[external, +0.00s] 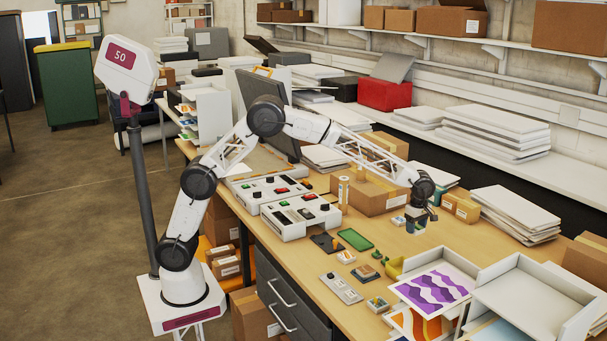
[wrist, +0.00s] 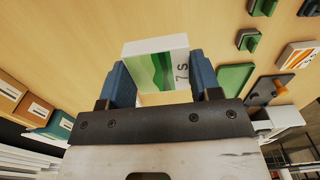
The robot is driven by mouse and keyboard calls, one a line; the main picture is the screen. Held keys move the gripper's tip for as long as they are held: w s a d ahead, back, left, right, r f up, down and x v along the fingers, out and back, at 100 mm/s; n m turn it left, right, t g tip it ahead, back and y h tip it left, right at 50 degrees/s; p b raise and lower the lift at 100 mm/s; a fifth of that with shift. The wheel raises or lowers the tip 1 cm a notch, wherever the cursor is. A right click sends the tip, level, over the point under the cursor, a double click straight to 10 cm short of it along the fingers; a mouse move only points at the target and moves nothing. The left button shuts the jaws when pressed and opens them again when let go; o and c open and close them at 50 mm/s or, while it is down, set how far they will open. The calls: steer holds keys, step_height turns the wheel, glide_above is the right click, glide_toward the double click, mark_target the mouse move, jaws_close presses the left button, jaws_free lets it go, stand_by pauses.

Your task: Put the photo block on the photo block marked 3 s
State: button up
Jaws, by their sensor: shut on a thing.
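My gripper (external: 416,224) is over the right part of the table, shut on a white photo block (wrist: 155,62). In the wrist view the two blue fingers (wrist: 161,76) hold the block from both sides. The block has a green wavy picture and the marking "7 s" on its edge. An orange-striped block (wrist: 299,55) lies at the right of the wrist view. I cannot read a "3 s" marking on any block.
A green pad (external: 356,239), a grey strip with buttons (external: 341,288) and white control boxes (external: 300,215) stand left of the gripper. White trays (external: 533,293) stand at the front right. Cardboard boxes (external: 370,195) are behind. Bare wood lies around the gripper.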

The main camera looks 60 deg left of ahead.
steer(key=s+a+f, duration=0.1)
steer(key=a, duration=0.7)
steer(key=s+a, duration=0.1)
steer(key=a, duration=0.8)
steer(key=s+a+f, duration=0.1)
steer(key=a, duration=0.8)
steer(key=shift+s+f, duration=0.3)
steer(key=shift+f, duration=0.05)
glide_above(400, 220)
steer(key=shift+a+f, duration=0.2)
steer(key=shift+f, duration=0.5)
steer(key=shift+f, duration=1.75)
